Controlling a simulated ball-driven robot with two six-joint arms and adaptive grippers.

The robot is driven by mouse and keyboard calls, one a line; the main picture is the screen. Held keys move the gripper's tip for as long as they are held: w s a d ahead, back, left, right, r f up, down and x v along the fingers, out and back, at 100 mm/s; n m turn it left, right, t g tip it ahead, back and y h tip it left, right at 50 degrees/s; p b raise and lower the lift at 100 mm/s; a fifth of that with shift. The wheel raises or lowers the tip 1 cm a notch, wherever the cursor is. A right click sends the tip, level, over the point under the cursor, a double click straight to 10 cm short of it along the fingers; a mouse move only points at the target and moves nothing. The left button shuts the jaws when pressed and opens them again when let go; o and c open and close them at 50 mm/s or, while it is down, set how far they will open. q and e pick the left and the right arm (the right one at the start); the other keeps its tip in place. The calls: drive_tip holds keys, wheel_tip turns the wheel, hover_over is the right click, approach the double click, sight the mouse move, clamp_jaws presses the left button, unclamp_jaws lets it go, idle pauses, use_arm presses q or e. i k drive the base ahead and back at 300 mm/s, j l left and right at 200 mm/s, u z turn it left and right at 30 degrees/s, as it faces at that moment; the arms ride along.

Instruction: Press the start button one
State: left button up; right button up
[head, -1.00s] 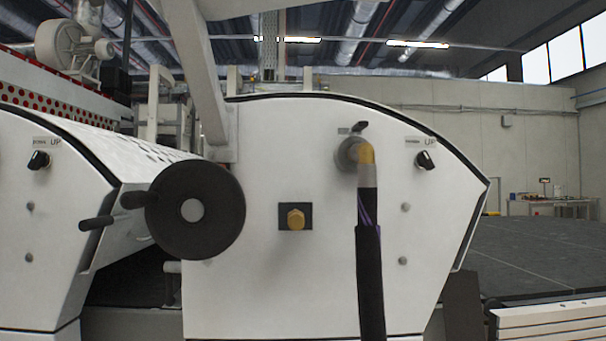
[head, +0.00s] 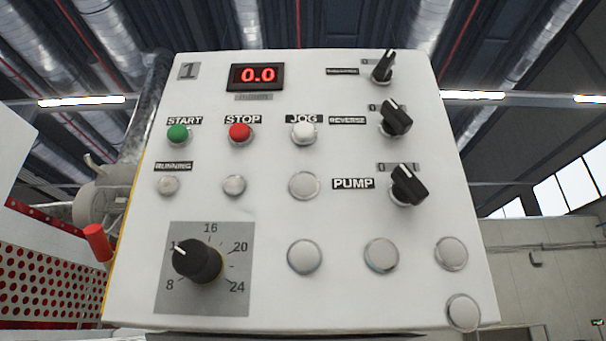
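The white control panel (head: 330,215) marked "1" fills the middle of the head view. Its green start button (head: 178,134) sits at the upper left under the label "START". The red stop button (head: 240,133) and the white jog button (head: 303,132) are to its right in the same row. The running lamp (head: 168,185) below the start button looks grey and unlit. The red display (head: 258,76) reads 0.0. Neither of my grippers shows in the view.
Black rotary switches, including the pump switch (head: 408,186), line the panel's right side. A large dial (head: 197,260) is at the lower left.

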sight(177, 134)
drive_tip(key=k+j, duration=0.7)
